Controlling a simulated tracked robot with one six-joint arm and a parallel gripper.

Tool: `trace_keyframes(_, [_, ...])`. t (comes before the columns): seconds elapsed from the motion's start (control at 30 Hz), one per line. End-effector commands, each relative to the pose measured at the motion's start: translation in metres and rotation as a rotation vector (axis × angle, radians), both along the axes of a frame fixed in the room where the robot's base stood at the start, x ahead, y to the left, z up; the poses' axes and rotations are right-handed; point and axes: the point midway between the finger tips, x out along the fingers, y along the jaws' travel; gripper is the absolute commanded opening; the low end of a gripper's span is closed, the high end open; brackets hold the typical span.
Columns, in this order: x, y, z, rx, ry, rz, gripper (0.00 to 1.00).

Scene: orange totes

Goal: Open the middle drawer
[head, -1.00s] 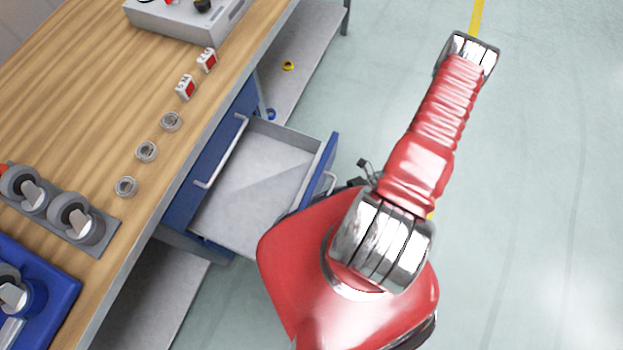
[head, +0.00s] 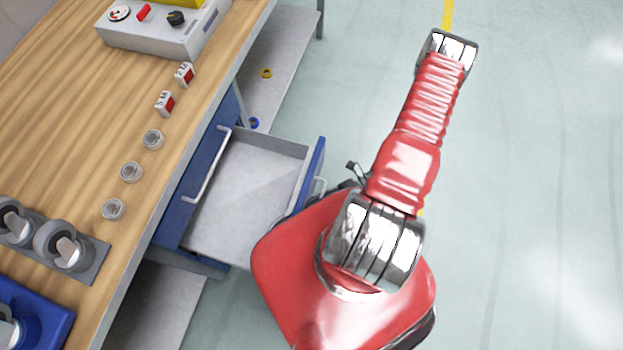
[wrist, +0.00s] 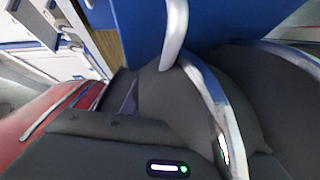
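The blue drawer cabinet (head: 203,170) hangs under the workbench, its upper drawer shut with a pale handle (head: 206,165). Below that, one drawer (head: 245,190) stands well out, its grey inside empty and its blue front (head: 311,170) facing right. Any drawer beneath it is hidden. A pale handle (head: 320,186) on the open drawer's front shows beside my arm. My dark gripper (head: 354,176) is mostly hidden behind my red arm, close to that front. In the wrist view, a blue panel and pale handle (wrist: 175,35) sit right against my dark gripper parts; the fingertips' gap is not clear.
The wooden bench top (head: 60,120) holds a grey control box (head: 165,38), red-and-white blocks (head: 165,103), small round metal parts (head: 131,171) and a blue tray (head: 40,318). A grey lower shelf (head: 285,60) lies behind. The floor to the right is clear.

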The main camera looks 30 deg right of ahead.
Motion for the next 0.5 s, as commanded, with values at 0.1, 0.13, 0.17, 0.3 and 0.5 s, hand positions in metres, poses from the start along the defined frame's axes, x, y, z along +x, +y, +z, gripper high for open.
trace_keyframes(0.1, [0.000, -0.003, 0.000, 0.000, -0.001, -0.001, 0.28])
trace_keyframes(0.13, [0.000, -0.004, 0.001, 0.000, -0.001, -0.001, 0.28])
trace_keyframes(0.17, [0.000, -0.006, 0.001, 0.000, -0.001, -0.001, 0.28])
trace_keyframes(0.3, [0.000, -0.020, 0.002, -0.002, -0.002, -0.003, 0.28])
trace_keyframes(0.5, [-0.002, -0.053, 0.007, -0.003, -0.003, -0.002, 0.28])
